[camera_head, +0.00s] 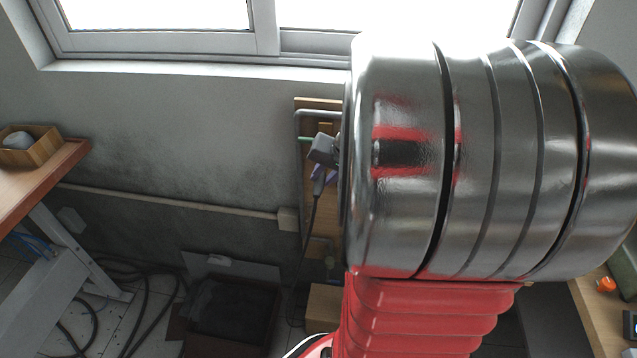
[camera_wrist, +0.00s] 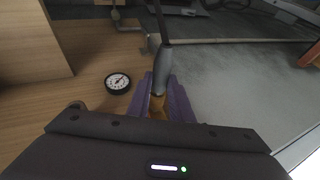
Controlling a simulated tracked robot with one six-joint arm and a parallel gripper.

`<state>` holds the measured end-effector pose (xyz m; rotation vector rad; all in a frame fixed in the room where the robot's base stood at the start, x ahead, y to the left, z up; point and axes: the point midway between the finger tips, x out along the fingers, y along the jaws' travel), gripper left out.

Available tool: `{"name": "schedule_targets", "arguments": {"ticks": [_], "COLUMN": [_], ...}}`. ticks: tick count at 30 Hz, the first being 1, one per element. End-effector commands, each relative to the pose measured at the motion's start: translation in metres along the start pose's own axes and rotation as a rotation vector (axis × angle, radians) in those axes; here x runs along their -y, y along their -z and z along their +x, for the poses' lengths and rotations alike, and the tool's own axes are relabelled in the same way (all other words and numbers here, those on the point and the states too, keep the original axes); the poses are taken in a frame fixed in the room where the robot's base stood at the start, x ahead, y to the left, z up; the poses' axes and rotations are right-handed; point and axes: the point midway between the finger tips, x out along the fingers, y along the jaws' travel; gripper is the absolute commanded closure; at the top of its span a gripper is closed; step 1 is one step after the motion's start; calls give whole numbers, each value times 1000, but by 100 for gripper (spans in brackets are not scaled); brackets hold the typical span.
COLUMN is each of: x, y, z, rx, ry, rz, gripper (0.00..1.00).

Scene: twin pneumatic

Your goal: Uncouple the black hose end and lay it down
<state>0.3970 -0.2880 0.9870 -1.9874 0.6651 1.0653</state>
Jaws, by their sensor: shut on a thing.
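The black hose end shows in the wrist view as a grey sleeve (camera_wrist: 164,66) with a brass-coloured part below it. The black hose (camera_wrist: 162,24) runs up from it in that picture. My gripper (camera_wrist: 160,88) has purple fingers on both sides of the hose end and is shut on it. In the head view my gripper (camera_head: 319,174) shows only in part beside my large silver arm link, and the black hose (camera_head: 311,215) hangs below it. My gripper's body hides the far end of the brass part, so I cannot tell whether it is still coupled.
A wooden board (camera_head: 313,103) with grey pipe stands against the wall, mostly behind my arm. A round gauge (camera_wrist: 117,83) is beside the hose end. A table (camera_head: 40,185) with a wooden box (camera_head: 31,146) is at left. A dark bin (camera_head: 232,315) and loose hoses lie below.

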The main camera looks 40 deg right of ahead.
Motion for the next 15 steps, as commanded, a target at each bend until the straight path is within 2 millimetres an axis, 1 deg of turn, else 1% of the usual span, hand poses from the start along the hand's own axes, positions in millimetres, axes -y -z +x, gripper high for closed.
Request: {"name": "schedule_targets", "arguments": {"ticks": [1, 3, 15], "x": [-1, -1, -1], "y": [0, 0, -2], "z": [0, 0, -1], "rx": [-1, -1, -1], "ry": [-2, -2, -2], "rz": [1, 1, 1], "gripper": [95, 100, 100]}}
